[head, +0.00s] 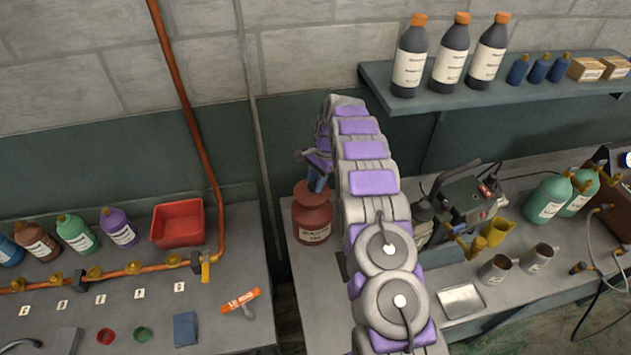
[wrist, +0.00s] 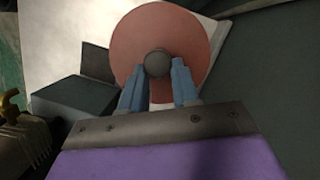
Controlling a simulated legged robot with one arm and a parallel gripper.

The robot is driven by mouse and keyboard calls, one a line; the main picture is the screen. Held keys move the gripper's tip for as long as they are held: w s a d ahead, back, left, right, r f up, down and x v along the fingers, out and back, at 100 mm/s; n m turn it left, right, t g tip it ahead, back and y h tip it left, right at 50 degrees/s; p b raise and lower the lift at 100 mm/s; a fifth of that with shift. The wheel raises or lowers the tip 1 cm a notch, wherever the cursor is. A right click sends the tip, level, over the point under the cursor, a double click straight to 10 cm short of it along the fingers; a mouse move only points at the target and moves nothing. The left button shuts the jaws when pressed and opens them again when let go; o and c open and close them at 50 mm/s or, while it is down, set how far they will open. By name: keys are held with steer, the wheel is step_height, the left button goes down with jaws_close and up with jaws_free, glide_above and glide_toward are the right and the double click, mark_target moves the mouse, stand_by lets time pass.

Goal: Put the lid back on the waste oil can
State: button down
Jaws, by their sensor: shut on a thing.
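The waste oil can (head: 312,222) is dark red with a label and stands on the bench in the middle of the head view. My gripper (head: 318,178) is above the can's top, partly hidden by my arm. In the wrist view, my gripper (wrist: 159,82) has its two blue fingers shut on the dark round knob of the red lid (wrist: 132,45). The lid is a round disc seen from above. In the head view the lid is at the can's top, but I cannot tell whether it is seated or just above.
A shelf (head: 420,98) with dark bottles is at the upper right. A pump machine (head: 462,200), metal cups and a metal tray (head: 462,301) stand on the bench to the right. A red bin (head: 178,222) and an orange pipe are on the left bench.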

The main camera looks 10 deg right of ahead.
steer(key=shift+c, duration=1.4)
jaws_free()
steer(key=shift+r, duration=0.1)
step_height(320, 180, up, 7)
steer(key=p, duration=0.2)
stand_by(0.3)
steer(key=shift+c, duration=0.2)
jaws_close()
stand_by(0.5)
